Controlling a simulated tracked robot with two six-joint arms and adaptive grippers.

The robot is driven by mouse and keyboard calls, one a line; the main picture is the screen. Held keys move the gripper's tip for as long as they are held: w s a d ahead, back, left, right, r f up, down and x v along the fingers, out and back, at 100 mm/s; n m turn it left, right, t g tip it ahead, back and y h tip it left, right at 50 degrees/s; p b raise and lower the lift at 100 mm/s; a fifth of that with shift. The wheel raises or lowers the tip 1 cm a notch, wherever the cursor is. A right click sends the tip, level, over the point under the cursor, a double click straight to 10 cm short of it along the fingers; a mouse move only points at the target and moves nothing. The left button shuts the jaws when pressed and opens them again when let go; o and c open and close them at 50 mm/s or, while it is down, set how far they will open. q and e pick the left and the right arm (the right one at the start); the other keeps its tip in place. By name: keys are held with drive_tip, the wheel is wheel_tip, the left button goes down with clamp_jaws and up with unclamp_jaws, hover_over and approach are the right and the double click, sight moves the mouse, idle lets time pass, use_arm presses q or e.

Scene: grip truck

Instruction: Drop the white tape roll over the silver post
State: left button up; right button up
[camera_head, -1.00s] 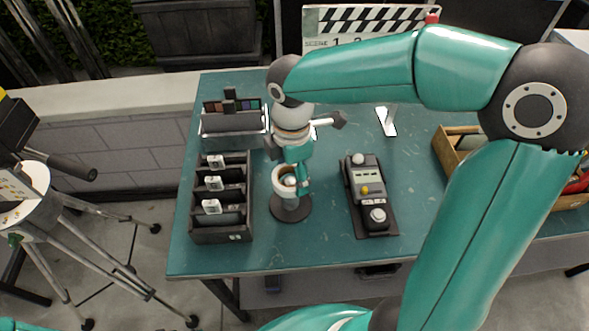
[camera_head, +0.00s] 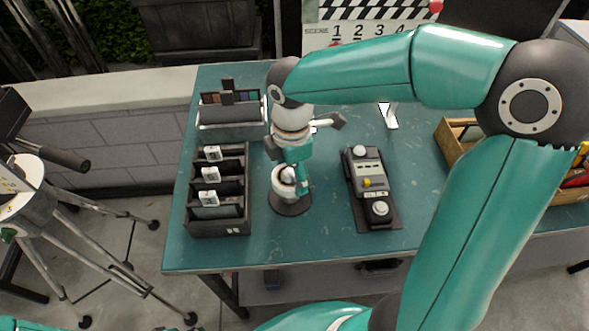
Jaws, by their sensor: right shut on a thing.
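The white tape roll (camera_head: 281,188) is in the middle left of the head view, at the silver post. The post's rounded top (camera_head: 288,173) shows within the roll's opening, and the roll looks to be around the upper post. The post's dark round base (camera_head: 291,207) stands on the table below it. My right gripper (camera_head: 299,181) points down from above and is shut on the right side of the roll. Its fingers hide part of the roll and post. My left gripper is out of view.
A black divided rack (camera_head: 218,222) stands close left of the post on the teal table (camera_head: 330,245). A grey device (camera_head: 372,190) lies to the right. A grey box with a colour chart (camera_head: 231,120) is behind. A wooden crate (camera_head: 452,150) is at right.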

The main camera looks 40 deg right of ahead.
drive_tip(key=shift+f+b, duration=1.8)
drive_tip(key=shift+f, duration=0.7)
drive_tip(key=o, duration=1.2)
wheel_tip(320, 180, up, 11)
drive_tip(key=shift+w+r, duration=0.1)
drive_tip(key=shift+r, duration=0.4)
